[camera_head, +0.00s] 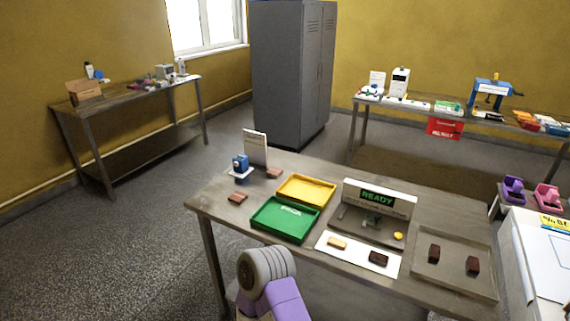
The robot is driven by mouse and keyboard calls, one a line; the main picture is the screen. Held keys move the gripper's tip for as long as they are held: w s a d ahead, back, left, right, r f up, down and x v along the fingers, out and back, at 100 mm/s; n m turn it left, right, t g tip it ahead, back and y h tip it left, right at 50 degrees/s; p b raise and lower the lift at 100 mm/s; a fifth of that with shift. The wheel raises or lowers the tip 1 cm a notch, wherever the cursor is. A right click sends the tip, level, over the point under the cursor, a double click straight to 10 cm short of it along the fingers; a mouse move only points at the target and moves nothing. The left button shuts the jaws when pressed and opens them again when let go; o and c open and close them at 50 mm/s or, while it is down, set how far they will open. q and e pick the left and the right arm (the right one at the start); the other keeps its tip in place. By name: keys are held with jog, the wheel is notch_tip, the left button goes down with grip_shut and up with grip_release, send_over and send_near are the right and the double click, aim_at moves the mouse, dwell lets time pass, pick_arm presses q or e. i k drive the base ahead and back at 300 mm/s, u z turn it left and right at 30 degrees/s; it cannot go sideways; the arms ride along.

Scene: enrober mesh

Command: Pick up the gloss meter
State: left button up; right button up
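A small blue device (240,163) stands on a white base at the left end of the near steel table (330,167). It may be the gloss meter, but it is too small to tell for certain. A white upright card (255,148) stands just behind it. Brown blocks lie close by, one in front (237,197) and one to its right (274,172). Part of my own arm, grey and purple, shows at the bottom, short of the table. Neither gripper is in view.
A green tray (285,219), a yellow tray (306,190) and a machine with a READY display (377,196) stand right of the device. A white mat (358,263) and a steel tray (453,284) hold blocks. Purple (513,190) and pink (547,197) holders stand far right.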

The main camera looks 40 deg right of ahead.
aim_at(243, 160)
jog(key=u, duration=0.35)
jog(key=i, duration=3.35)
jog(key=z, duration=1.5)
